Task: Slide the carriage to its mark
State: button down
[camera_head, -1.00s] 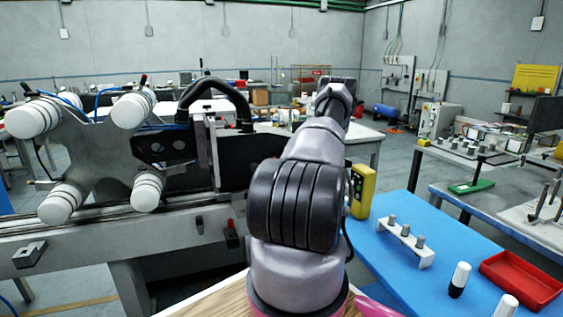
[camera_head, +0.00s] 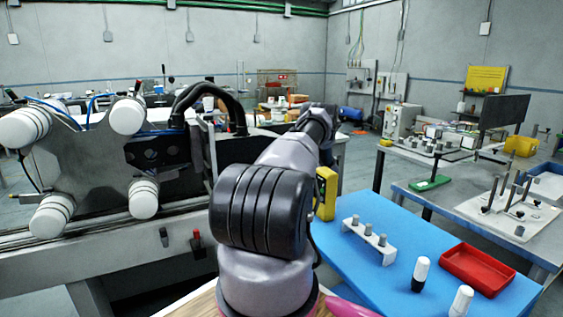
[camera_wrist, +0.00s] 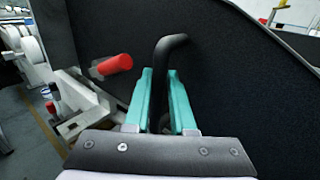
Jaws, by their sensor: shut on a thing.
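The carriage (camera_head: 95,165) is a grey X-shaped plate with white rollers and a dark panel. It stands upright on a rail (camera_head: 90,228) at the left of the head view. In the wrist view my gripper (camera_wrist: 160,100) has its teal fingers on both sides of a black bent handle (camera_wrist: 174,41). It is shut on this handle, in front of a large black panel (camera_wrist: 230,80). My arm hides the fingers and handle in the head view. I cannot make out the mark.
A red-tipped lever (camera_wrist: 115,65) sticks out just left of my fingers. A red switch (camera_head: 196,240) is on the front of the rail bench. At the right, a blue bench top (camera_head: 365,265) holds a yellow device (camera_head: 327,193), a red tray (camera_head: 478,270) and white-and-black bottles.

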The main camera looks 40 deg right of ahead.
jog(key=shift+s+d+r+h, duration=0.1)
jog(key=shift+s+d+h, duration=0.2)
jog(key=shift+d, duration=0.3)
jog(key=c, duration=0.8)
grip_release()
jog(key=shift+d, duration=0.2)
jog(key=shift+w, duration=0.1)
jog(key=v, duration=1)
jog(key=shift+s, duration=0.35)
jog(key=shift+d, duration=0.1)
jog(key=shift+c, duration=1.3)
